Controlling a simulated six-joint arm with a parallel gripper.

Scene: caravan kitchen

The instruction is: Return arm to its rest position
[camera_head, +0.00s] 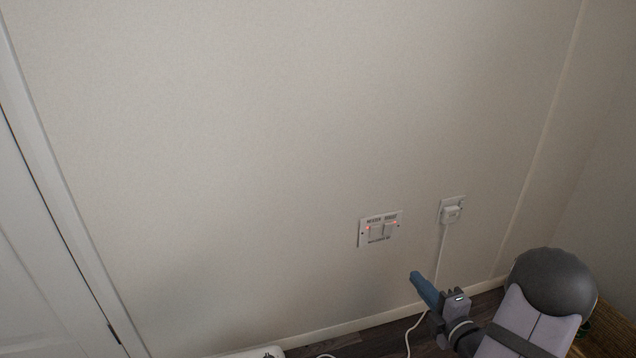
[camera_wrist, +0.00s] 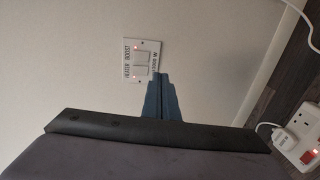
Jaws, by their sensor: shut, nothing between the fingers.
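A white switch panel (camera_head: 363,240) is on the wall, with printed labels reading heater and boost. It holds two white rockers side by side; the boost rocker (camera_head: 389,230) is the right one in the head view. A small red light shows near each rocker. In the wrist view the panel (camera_wrist: 155,46) appears turned on its side, and the boost rocker (camera_wrist: 142,56) is the upper one. My gripper (camera_head: 414,277) has blue fingers, closed together and empty. It is below and right of the panel in the head view, apparently clear of it. The rockers' tilt is too small to tell.
A socket with a white plug (camera_head: 451,213) is on the wall right of the panel, its cable hanging to the floor. A white power strip (camera_wrist: 303,130) with a red switch lies on the dark floor. The wall around the panel is bare.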

